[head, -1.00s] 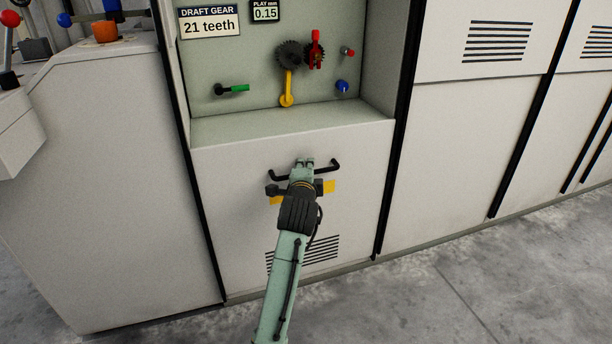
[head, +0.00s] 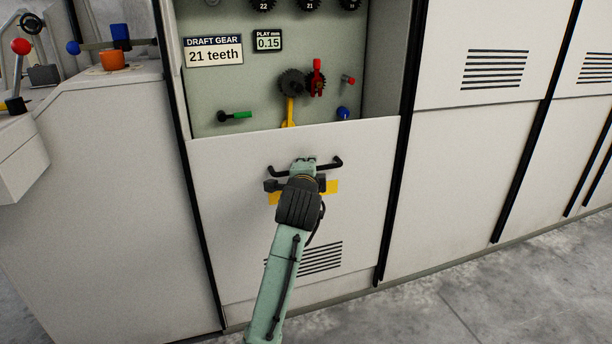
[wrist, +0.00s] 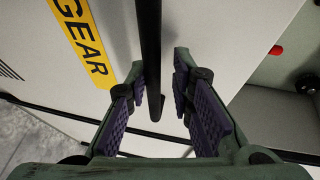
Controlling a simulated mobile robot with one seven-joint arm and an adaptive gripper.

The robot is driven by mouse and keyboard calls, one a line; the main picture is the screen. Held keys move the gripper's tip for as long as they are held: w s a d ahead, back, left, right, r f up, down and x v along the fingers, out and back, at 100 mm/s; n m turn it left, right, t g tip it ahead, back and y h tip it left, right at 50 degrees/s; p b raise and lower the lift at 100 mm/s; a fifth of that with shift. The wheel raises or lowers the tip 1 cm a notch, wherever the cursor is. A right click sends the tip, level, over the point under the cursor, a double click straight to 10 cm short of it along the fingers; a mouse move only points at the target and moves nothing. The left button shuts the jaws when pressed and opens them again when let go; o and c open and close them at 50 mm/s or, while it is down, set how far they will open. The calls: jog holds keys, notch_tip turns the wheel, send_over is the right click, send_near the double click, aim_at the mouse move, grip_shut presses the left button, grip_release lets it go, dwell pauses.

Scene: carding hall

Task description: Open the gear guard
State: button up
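The gear guard (head: 225,215) is a pale panel low on the machine front, with a black bar handle (head: 335,164), a yellow label (head: 331,187) and louvres. Its top edge covers the foot of the yellow lever (head: 290,112). My gripper (head: 303,164) is at the middle of the handle. In the wrist view the handle bar (wrist: 149,50) passes between the two fingers of my gripper (wrist: 160,68). The left finger is against or very close to the bar; a gap shows on the right finger's side. The label reading GEAR (wrist: 82,40) lies left of the bar.
Above the guard is a recess with a dark gear (head: 291,82), a red part (head: 317,78), a green-handled lever (head: 238,116), a blue knob (head: 343,113) and a "21 teeth" sign (head: 214,52). Closed panels stand to the right. Bare floor (head: 500,290) lies in front.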

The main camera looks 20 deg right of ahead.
jog(key=p+v, duration=0.2)
jog(key=v, duration=1)
dwell(0.6)
dwell(0.5)
